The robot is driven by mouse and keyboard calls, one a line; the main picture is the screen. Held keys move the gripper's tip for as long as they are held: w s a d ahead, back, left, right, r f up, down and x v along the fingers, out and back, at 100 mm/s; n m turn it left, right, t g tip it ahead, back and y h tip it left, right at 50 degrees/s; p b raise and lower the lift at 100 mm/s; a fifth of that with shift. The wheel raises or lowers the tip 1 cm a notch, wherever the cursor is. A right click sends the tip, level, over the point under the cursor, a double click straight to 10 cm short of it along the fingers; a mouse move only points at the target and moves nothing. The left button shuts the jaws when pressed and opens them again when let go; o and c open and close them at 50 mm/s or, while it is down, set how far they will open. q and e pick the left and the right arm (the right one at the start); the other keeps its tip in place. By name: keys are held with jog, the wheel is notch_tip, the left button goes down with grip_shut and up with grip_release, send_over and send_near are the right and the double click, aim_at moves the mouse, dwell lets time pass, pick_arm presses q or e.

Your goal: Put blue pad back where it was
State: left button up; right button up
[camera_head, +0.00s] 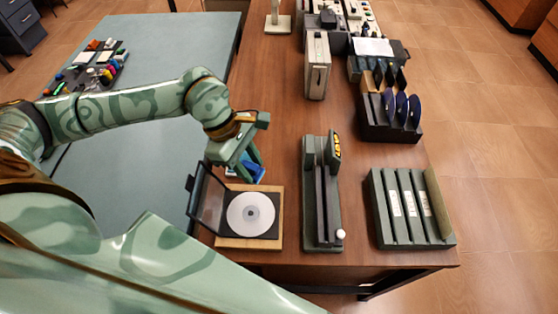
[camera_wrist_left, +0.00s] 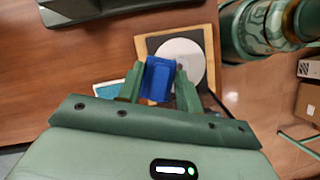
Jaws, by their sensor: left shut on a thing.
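The blue pad (camera_head: 254,172) is between the fingers of my left gripper (camera_head: 246,162), which is shut on it. In the left wrist view, the blue pad (camera_wrist_left: 159,80) sits between the two green fingertips (camera_wrist_left: 159,83). The gripper is over the brown table, just beyond the far edge of a wooden board (camera_head: 232,242) that carries a white disc (camera_head: 250,214) on a dark square. How far the pad is above the table is hard to tell. A light-blue flat piece (camera_wrist_left: 107,89) shows beside the left finger in the wrist view, partly hidden. My right gripper is not visible.
A dark hinged lid (camera_head: 207,196) stands open at the board's left. A dark green slotted device (camera_head: 322,205) stands to the right, then a row of green binders (camera_head: 410,207). A disc rack (camera_head: 390,115) and a grey box (camera_head: 317,65) stand farther back. Bare table lies between them.

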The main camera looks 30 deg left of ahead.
pick_arm(q)
jog(key=w+f+b, duration=0.1)
jog(key=w+f, duration=0.1)
jog(key=w, duration=0.1)
jog(key=w+f, duration=0.3)
jog(key=w, duration=0.1)
jog(key=w+d+f+b, duration=0.1)
jog(key=w+f, duration=0.2)
jog(key=w, duration=0.1)
jog(key=shift+f+b, duration=0.15)
jog(key=shift+b, duration=0.2)
jog(key=shift+w+d+f, duration=0.1)
jog(key=shift+w+f, duration=0.25)
jog(key=shift+f, duration=0.15)
notch_tip(320, 180, down, 3)
jog(key=shift+b, duration=0.45)
jog(key=shift+r, duration=0.1)
jog(key=o, duration=1)
jog(key=shift+c, duration=0.2)
